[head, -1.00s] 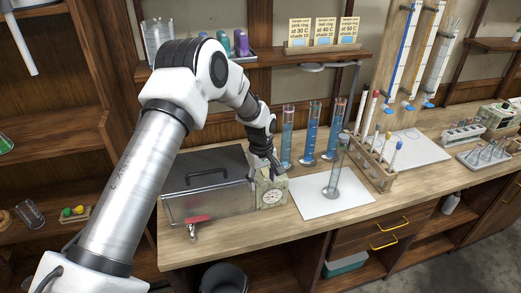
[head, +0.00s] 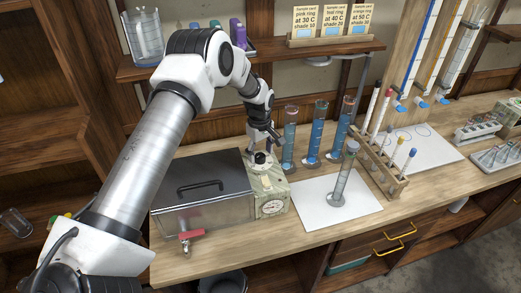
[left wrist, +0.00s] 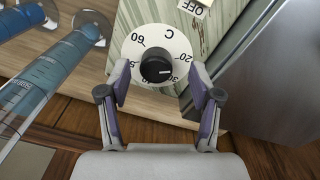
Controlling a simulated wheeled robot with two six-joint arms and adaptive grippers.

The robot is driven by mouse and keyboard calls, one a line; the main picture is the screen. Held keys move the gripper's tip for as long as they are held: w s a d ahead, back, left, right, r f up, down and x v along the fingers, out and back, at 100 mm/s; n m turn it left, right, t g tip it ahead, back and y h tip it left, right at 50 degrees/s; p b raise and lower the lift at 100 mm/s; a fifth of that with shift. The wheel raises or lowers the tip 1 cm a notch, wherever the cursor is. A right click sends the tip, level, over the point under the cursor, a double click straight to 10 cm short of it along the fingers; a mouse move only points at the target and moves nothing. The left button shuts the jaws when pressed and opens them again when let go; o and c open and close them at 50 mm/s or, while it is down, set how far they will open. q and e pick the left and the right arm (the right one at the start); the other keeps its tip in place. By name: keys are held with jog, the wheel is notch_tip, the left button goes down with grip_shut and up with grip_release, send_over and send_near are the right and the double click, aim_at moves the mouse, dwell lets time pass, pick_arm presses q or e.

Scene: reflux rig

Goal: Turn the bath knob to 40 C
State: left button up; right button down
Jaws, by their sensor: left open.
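The bath (head: 203,208) is a metal box with a dark lid, and a pale green control box (head: 272,190) with a round gauge adjoins its right side. The black bath knob (left wrist: 156,69) sits on a white dial (left wrist: 178,43) marked in degrees C. Its white line points right in the left wrist view, near the 20–30 side; the exact reading is unclear. My left gripper (head: 264,143) is above the control box. In the left wrist view, the gripper's (left wrist: 160,76) open fingers stand on either side of the knob, with gaps visible. My right gripper is out of view.
Blue-filled cylinders (head: 316,135) stand close behind and right of the control box. A clear cylinder (head: 343,178) stands on a white sheet (head: 310,212). A tube rack (head: 385,175) is further right. A red tap (head: 190,236) projects from the bath's front.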

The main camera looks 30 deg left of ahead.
aim_at(260, 154)
pick_arm(q)
jog(key=f, duration=0.1)
jog(key=w+a+f, duration=0.1)
jog(key=shift+w+f, duration=0.1)
jog(key=shift+f, duration=0.3)
jog(key=shift+s+d+r, duration=0.2)
jog(key=shift+r, duration=0.05)
jog(key=c, duration=0.3)
jog(key=shift+s+d+r, duration=0.15)
jog(key=c, duration=0.7)
jog(key=shift+c, duration=0.7)
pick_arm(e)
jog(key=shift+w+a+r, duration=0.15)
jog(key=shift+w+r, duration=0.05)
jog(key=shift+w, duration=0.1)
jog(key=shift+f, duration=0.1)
